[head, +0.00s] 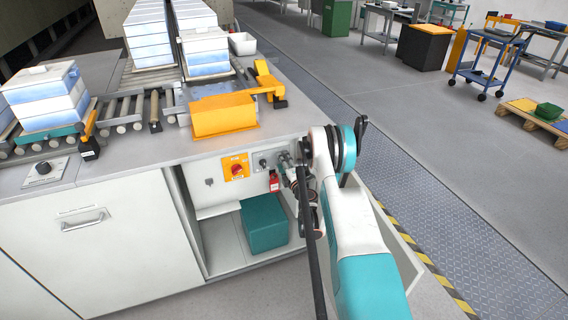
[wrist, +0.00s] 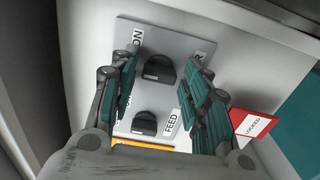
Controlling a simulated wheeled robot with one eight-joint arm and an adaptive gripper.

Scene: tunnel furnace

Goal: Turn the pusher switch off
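A grey switch plate (wrist: 168,42) fills the middle of the wrist view and carries two black knobs. The upper knob (wrist: 158,70) has a label mostly hidden by my right finger; only a letter R shows. The lower knob (wrist: 145,122) is labelled FEED. ON labels show at the left, partly covered by my left finger. My gripper (wrist: 163,64) is open, its fingers on either side of the upper knob, with visible gaps. In the head view my gripper (head: 291,163) is at the open cabinet, partly hiding the switch plate (head: 263,164).
An orange panel with a red rotary switch (head: 236,170) is left of the plate. A red LOCKED tag (wrist: 250,124) hangs right of the knobs. A teal box (head: 263,222) stands below in the cabinet. The conveyor (head: 120,105) with stacked boxes is above.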

